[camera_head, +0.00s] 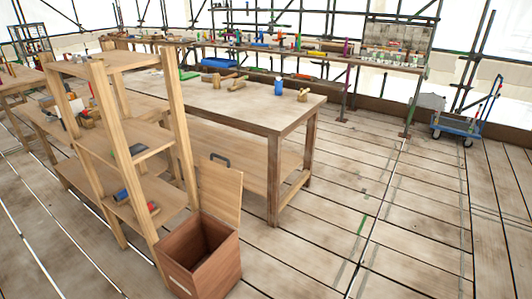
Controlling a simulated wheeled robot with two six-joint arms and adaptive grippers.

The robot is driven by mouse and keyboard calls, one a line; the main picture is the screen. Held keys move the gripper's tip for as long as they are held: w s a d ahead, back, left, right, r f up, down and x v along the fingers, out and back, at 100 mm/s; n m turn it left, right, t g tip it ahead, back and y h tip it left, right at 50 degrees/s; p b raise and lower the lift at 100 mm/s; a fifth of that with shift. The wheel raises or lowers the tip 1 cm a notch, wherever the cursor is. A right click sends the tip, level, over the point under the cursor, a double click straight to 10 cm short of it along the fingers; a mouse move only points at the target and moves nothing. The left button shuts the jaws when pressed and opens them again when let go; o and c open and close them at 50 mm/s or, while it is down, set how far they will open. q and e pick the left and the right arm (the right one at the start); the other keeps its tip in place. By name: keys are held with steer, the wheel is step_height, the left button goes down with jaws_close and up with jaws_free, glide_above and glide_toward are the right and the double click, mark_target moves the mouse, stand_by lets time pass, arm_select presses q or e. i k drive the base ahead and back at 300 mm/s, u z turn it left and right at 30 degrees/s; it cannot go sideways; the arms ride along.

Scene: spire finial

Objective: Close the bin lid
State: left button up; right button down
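A wooden bin (203,262) stands on the plank floor at the lower middle of the head view. Its lid (220,190) is raised upright at the bin's back edge, so the bin is open. Neither of my grippers is in view.
A wooden shelf rack (177,110) stands just left of the bin. A worktable (262,117) with tools on it stands behind the bin. A long bench (338,62) and a blue cart (457,127) are farther back. The floor right of the bin is clear.

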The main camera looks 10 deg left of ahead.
mark_target(221, 185)
steer(key=z, duration=0.5)
steer(key=i, duration=2.2)
steer(key=u, duration=2.1)
